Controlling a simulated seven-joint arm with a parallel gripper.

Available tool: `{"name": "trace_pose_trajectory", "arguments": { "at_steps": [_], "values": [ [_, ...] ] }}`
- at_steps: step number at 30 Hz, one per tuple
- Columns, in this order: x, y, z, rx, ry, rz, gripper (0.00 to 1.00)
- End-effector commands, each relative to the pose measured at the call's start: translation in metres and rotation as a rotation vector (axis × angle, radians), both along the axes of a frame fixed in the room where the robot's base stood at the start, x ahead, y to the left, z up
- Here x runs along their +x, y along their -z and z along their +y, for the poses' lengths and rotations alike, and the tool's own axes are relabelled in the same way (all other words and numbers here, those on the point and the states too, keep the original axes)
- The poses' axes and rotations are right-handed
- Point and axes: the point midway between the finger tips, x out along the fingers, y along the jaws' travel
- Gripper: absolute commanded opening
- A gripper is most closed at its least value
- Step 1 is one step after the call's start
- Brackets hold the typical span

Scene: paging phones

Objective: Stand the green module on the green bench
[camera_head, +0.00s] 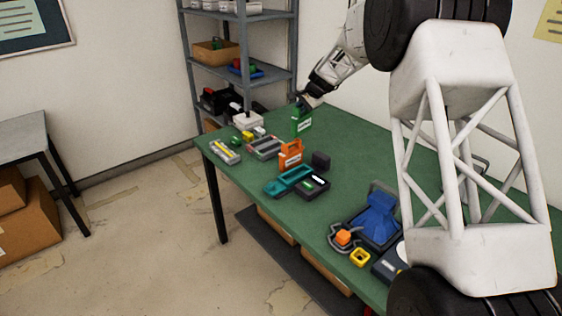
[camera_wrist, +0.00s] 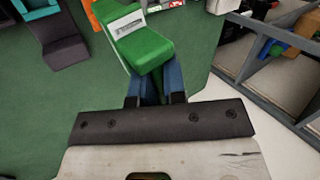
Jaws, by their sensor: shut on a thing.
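The green module (camera_head: 301,122) has a white label and is at the far end of the green bench (camera_head: 228,183). My gripper (camera_head: 306,101) is above it, shut on its upper part. In the wrist view the green module (camera_wrist: 143,50) is between the blue fingers of my gripper (camera_wrist: 154,85). It looks upright in the head view. I cannot tell whether its base touches the bench.
An orange module (camera_head: 290,155) with a white label stands nearby, with a dark block (camera_head: 321,160) and a teal tray (camera_head: 287,183). Grey trays (camera_head: 264,147) lie to the left of the green module. A shelf rack (camera_head: 240,50) stands behind the bench.

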Motion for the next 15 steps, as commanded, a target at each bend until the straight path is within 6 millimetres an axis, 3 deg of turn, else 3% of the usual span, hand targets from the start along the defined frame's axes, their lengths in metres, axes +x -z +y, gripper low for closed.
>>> {"name": "trace_pose_trajectory", "arguments": {
  "at_steps": [1, 6, 15],
  "values": [
    [0.001, 0.005, 0.015, -0.001, 0.016, 0.0, 0.0],
    [0.004, 0.022, 0.049, -0.001, 0.081, 0.0, 0.0],
    [0.005, 0.039, 0.083, -0.001, 0.144, 0.0, 0.0]
  ]
}}
